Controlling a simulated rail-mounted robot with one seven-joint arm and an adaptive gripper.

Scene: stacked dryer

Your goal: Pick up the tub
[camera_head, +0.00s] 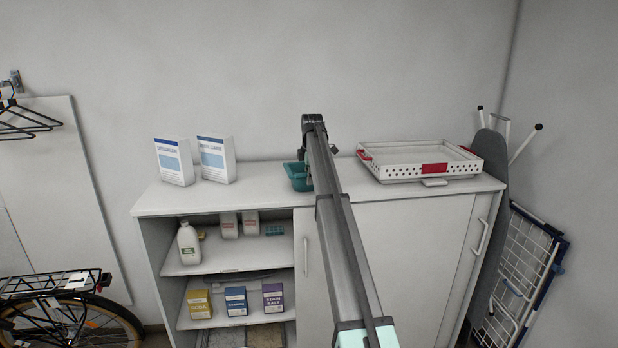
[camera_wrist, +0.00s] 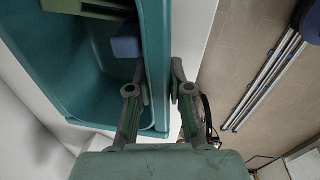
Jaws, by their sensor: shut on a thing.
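The teal tub (camera_head: 297,178) is at the top of the white cabinet, left of the white perforated tray, partly hidden behind my arm. I cannot tell whether it rests on the cabinet top or hangs slightly above it. In the wrist view the tub (camera_wrist: 85,75) fills the upper left, with a blue block (camera_wrist: 126,42) and a green piece (camera_wrist: 85,8) inside. My gripper (camera_wrist: 159,92) is shut on the tub's side wall, one finger inside the tub and one outside. In the head view the fingers are hidden by my arm.
A white perforated tray (camera_head: 420,160) with red tags stands to the right on the cabinet top (camera_head: 262,188). Two white boxes (camera_head: 174,161) (camera_head: 216,158) stand to the left. An ironing board (camera_head: 489,160) and a drying rack (camera_head: 522,265) lean at the right. The wall is behind.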

